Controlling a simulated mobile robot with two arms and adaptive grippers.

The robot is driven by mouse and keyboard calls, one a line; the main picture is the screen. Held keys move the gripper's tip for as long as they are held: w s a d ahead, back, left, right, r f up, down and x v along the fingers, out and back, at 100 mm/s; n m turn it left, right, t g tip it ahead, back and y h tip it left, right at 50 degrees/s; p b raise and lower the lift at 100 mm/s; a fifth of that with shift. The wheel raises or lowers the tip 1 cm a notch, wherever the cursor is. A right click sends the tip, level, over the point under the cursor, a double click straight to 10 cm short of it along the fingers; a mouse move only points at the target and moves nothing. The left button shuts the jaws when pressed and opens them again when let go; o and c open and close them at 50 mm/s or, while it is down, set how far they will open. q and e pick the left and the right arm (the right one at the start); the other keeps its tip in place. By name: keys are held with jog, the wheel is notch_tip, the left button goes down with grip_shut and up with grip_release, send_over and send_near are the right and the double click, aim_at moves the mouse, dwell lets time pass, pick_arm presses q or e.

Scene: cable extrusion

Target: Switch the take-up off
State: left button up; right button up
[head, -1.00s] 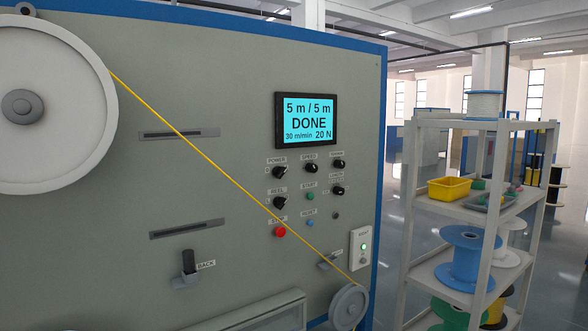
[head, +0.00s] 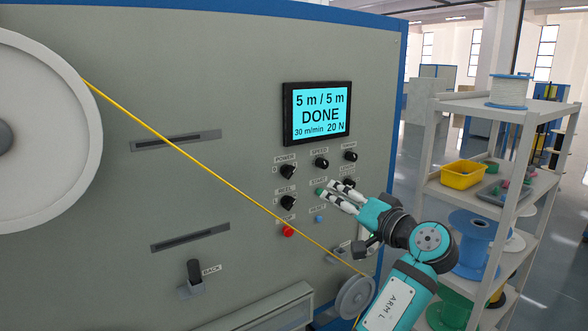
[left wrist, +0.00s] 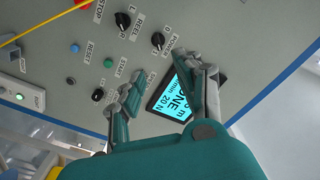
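The grey machine panel carries a black REEL knob (head: 288,203), below the POWER knob (head: 288,171). The REEL knob also shows in the left wrist view (left wrist: 123,20), uncovered, beyond the fingers. Its exact setting is too small to tell. The lit display (head: 317,114) reads 5 m / 5 m, DONE, 30 m/min, 20 N. My left gripper (head: 329,193) is in front of the panel, right of the REEL knob and by the green START button (head: 319,191). Its fingers are spread with nothing between them in the left wrist view (left wrist: 160,76). My right gripper is out of view.
The red STOP button (head: 288,231) is under the REEL knob. A shelf rack (head: 440,190) with spools and a yellow bin stands at right.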

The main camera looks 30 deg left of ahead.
aim_at(292, 174)
pick_arm(q)
jog(key=p+x, duration=0.7)
jog(key=x, duration=1)
jog(key=shift+w+f, duration=0.1)
jog(key=shift+w, duration=0.1)
jog(key=shift+w+a+p, duration=0.1)
jog(key=shift+a+p, duration=0.05)
jog(key=shift+p, duration=0.15)
jog(key=shift+f, duration=0.1)
grip_shut()
